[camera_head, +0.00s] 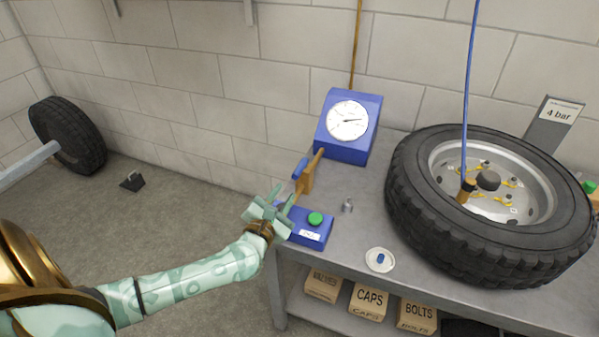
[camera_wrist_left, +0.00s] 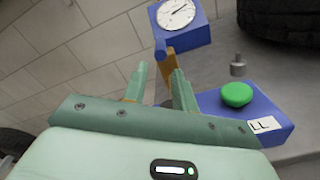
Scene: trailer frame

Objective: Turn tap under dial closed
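The blue box with the white dial (camera_head: 348,121) stands against the wall at the back of the bench. Below it is a brass tap (camera_head: 307,180) with a blue lever (camera_head: 300,168). In the left wrist view the blue lever end (camera_wrist_left: 160,50) and brass body (camera_wrist_left: 169,66) show just beyond my fingertips. My left gripper (camera_head: 283,194) is open, its pale green fingers pointing at the tap from the front left. In the left wrist view the gap between the fingers (camera_wrist_left: 160,78) looks empty. I cannot tell whether a finger touches the tap. My right gripper is not in view.
A blue box with a green button (camera_head: 315,219) sits close beside my left gripper. A small metal fitting (camera_head: 347,205) and a white dish (camera_head: 380,260) lie on the bench (camera_head: 343,240). A large tyre (camera_head: 412,225) fills the right side. Labelled boxes (camera_head: 369,301) stand below.

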